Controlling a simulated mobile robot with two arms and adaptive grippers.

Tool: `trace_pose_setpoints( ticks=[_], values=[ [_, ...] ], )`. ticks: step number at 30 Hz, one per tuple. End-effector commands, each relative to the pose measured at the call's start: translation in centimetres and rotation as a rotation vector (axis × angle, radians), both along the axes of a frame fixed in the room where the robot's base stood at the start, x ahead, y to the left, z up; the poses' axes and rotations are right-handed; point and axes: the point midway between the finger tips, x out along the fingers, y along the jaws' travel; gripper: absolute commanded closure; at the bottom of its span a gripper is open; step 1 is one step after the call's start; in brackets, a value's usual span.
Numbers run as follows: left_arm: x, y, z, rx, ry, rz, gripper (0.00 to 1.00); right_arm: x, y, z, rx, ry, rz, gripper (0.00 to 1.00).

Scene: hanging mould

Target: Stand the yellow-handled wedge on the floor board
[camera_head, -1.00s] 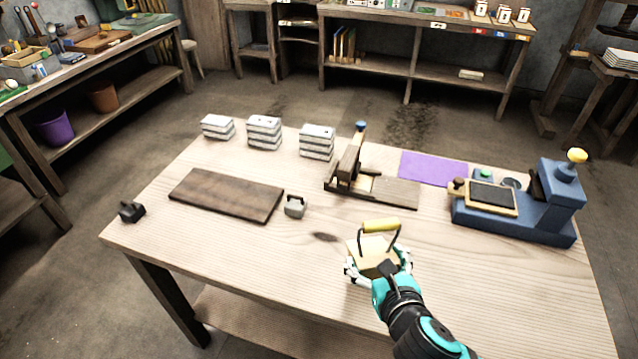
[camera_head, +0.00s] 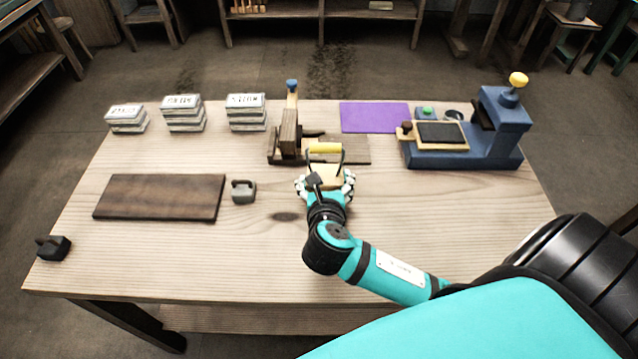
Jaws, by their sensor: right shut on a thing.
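The yellow-handled wedge (camera_head: 324,148) is upright, its yellow grip on a dark wire bail above a pale wooden body. My right gripper (camera_head: 325,184) is shut on the pale body, with fingers on both sides that partly hide it. The wedge overlaps the near edge of the wooden mould stand (camera_head: 289,135) in the picture. The stand has an upright block, a blue-topped post and a flat brown board (camera_head: 350,149) on its right. I cannot tell whether the wedge touches anything below. I cannot tell for sure which board is the floor board. My left gripper is out of view.
A dark plank (camera_head: 160,196) lies at left, with a grey weight (camera_head: 243,191) beside it and a black weight (camera_head: 53,248) at the table corner. White stacks (camera_head: 183,113) stand behind. A purple mat (camera_head: 375,117) and blue press (camera_head: 500,135) are at right.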

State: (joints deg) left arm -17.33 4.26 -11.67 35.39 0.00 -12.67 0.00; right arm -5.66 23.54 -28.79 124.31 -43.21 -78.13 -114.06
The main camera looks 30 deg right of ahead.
Motion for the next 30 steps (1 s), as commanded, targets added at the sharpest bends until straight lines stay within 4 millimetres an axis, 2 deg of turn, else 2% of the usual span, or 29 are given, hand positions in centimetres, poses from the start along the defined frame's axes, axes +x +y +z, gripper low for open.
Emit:
trace_pose_setpoints(
  ticks=[3, 6, 8, 15, 26, 27, 30],
  values=[
    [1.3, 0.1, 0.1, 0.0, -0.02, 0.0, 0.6, 1.8, -0.1, -0.1, 0.001, -0.003, -0.001, 0.58],
    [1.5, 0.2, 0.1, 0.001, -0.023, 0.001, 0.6, 2.4, -0.1, -0.3, 0.001, -0.002, 0.001, 0.58],
    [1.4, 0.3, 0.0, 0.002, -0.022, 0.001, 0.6, 2.5, -0.1, -0.5, 0.0, 0.0, 0.0, 0.58],
    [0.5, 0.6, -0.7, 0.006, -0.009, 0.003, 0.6, 2.4, -0.1, -3.6, -0.002, 0.002, 0.001, 0.58],
    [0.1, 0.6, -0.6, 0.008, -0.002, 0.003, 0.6, 2.4, -0.1, -4.0, -0.001, 0.002, 0.001, 0.58],
    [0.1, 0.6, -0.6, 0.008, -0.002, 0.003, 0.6, 2.4, -0.1, -4.0, -0.001, 0.003, 0.001, 0.15],
    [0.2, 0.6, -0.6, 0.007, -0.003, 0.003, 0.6, 2.4, -0.1, -4.0, -0.001, 0.003, 0.001, 0.02]
  ],
)
